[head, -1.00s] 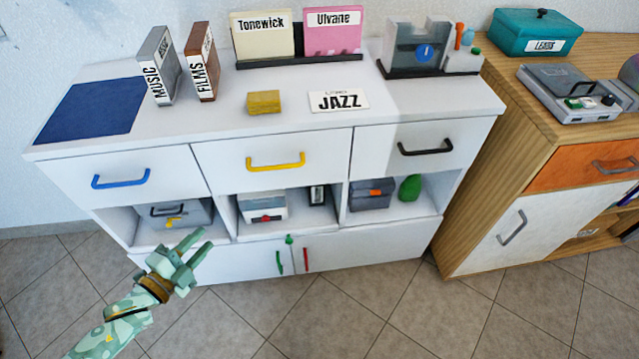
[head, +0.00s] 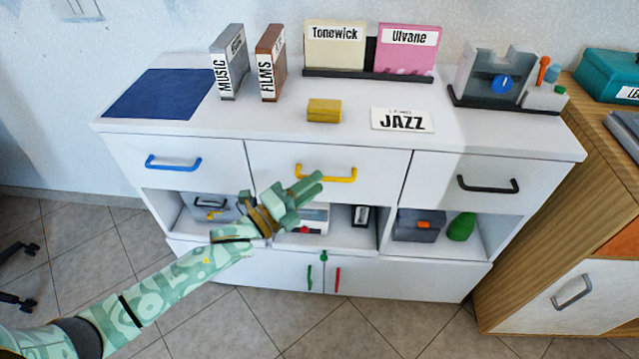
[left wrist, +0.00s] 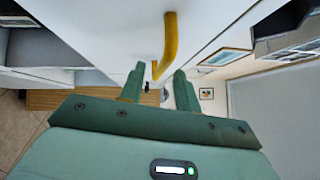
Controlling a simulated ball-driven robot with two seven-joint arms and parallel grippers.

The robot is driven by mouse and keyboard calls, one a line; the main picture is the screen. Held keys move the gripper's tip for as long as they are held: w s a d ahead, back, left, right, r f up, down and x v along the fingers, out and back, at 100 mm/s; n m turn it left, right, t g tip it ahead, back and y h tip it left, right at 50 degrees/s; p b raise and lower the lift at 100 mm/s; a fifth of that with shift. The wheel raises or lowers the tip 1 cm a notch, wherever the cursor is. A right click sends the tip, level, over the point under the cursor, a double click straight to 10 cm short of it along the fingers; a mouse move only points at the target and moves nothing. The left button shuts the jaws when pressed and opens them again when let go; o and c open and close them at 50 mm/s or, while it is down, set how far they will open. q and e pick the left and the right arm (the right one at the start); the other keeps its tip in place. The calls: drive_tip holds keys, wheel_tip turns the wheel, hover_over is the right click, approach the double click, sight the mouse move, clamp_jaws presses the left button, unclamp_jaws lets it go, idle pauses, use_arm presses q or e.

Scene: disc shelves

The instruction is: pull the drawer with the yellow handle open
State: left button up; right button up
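The yellow handle (head: 327,174) is a bent bar on the white middle drawer (head: 281,162) of the cabinet, and the drawer is shut. My left gripper (head: 308,187) is just in front of this drawer, its fingertips close to the handle's left part in the head view. In the left wrist view the handle (left wrist: 168,45) stands out from the drawer front, ahead of the two green fingers (left wrist: 157,82). The fingers are apart with a gap between them, and nothing is gripped. Whether they touch the handle is not clear. My right gripper is not in view.
A blue-handled drawer (head: 173,163) is on the left and a black-handled drawer (head: 488,184) on the right, both shut. Open compartments below hold boxes and a green object (head: 461,227). A wooden cabinet (head: 522,220) stands at the right.

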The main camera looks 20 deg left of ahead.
use_arm(q)
drive_tip(key=shift+x, duration=0.95)
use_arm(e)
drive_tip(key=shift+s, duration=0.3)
use_arm(q)
clamp_jaws()
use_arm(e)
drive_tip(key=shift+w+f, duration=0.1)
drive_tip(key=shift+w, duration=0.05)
use_arm(q)
drive_tip(key=shift+s, duration=0.1)
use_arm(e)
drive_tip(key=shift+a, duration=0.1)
